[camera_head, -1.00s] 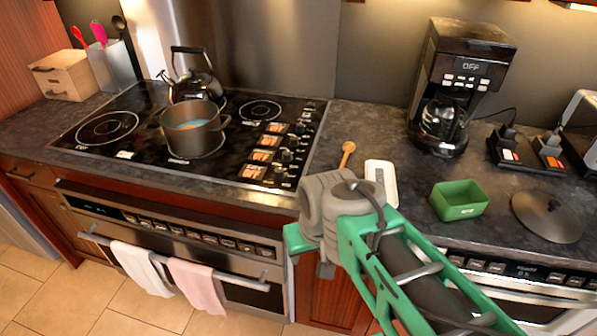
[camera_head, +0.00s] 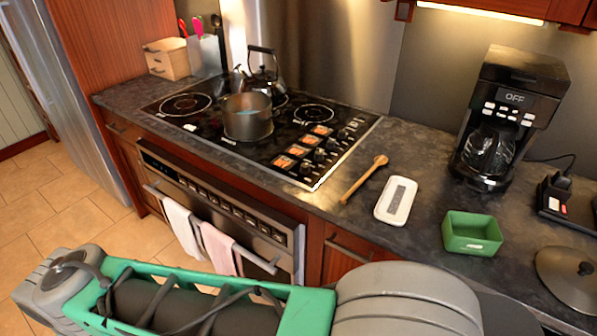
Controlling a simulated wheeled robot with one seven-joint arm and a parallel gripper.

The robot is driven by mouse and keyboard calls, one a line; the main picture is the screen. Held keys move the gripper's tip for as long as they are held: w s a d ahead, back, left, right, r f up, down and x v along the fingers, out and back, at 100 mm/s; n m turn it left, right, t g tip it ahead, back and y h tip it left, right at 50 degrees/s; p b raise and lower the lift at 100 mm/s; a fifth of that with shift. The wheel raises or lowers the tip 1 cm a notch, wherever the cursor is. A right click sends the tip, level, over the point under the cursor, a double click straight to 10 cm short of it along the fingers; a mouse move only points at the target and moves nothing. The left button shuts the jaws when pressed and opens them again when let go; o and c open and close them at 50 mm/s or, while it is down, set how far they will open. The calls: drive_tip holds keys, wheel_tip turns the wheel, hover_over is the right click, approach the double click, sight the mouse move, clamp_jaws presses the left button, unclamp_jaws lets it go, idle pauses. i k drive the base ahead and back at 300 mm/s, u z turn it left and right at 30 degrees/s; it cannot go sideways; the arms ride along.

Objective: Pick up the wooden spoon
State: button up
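The wooden spoon (camera_head: 364,179) lies on the dark countertop, between the cooktop's right edge and a white rectangular dish. Its bowl end points away toward the back, and its handle end lies near the counter's front edge. The whole spoon is visible and nothing touches it from above. My arm stretches across the bottom of the head view, in front of and below the counter, reaching to the lower left. My gripper's fingers do not show, so whether it is open or shut is hidden.
The white dish (camera_head: 396,201) lies just right of the spoon, with a green box (camera_head: 472,234) farther right. A coffee maker (camera_head: 510,118) stands behind. The cooktop (camera_head: 300,150) holds a pot (camera_head: 247,117) and a kettle (camera_head: 262,80). A lid (camera_head: 570,279) lies at the right.

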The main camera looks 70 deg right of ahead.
sight(379, 160)
drive_tip(key=u, duration=0.4)
drive_tip(key=k, duration=0.5)
drive_tip(key=z, duration=1.3)
drive_tip(key=i, duration=0.5)
